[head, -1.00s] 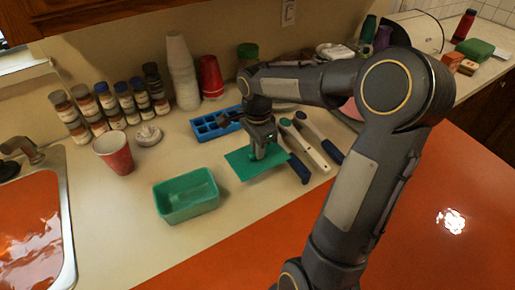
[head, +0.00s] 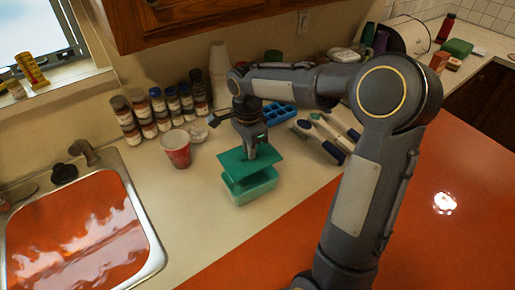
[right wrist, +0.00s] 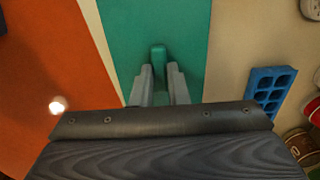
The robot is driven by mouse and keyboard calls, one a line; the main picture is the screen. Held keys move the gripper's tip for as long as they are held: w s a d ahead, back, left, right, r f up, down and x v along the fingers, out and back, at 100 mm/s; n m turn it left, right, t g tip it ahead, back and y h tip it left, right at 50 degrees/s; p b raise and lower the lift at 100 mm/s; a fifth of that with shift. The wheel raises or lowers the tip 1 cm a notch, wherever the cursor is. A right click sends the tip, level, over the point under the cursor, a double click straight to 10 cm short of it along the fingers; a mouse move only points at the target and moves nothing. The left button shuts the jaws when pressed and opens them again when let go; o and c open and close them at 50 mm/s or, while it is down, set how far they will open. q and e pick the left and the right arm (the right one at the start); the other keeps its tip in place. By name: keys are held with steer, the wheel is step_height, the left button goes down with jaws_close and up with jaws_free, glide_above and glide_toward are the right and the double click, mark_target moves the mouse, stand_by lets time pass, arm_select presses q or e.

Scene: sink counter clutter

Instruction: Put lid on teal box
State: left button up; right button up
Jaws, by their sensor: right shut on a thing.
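The open teal box (head: 255,190) stands on the counter near its front edge. My right gripper (head: 250,153) is shut on the teal lid (head: 233,163) by its small handle, which shows between the fingers (right wrist: 158,70) in the right wrist view. The flat lid (right wrist: 140,25) is held above the box, with a dark gap under it in the head view. The lid covers most of the box's opening from sight. My left gripper is not in view.
A red cup (head: 177,150) stands left of the box. The blue compartment tray (head: 279,114) and several handled tools (head: 322,135) lie behind and to the right. A sink (head: 150,225) is at the left. The counter between sink and box is clear.

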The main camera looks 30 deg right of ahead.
step_height(320, 180, down, 7)
steer(key=b, duration=0.5)
steer(key=shift+r, duration=0.15)
steer(key=shift+f+b, duration=0.4)
steer(key=shift+b, duration=0.05)
stand_by(1.2)
stand_by(0.4)
steer(key=o, duration=0.8)
steer(key=shift+o, duration=0.2)
steer(key=shift+r, duration=0.1)
steer(key=shift+r+p, duration=3.1)
steer(key=shift+r, duration=0.85)
steer(key=shift+s, duration=0.1)
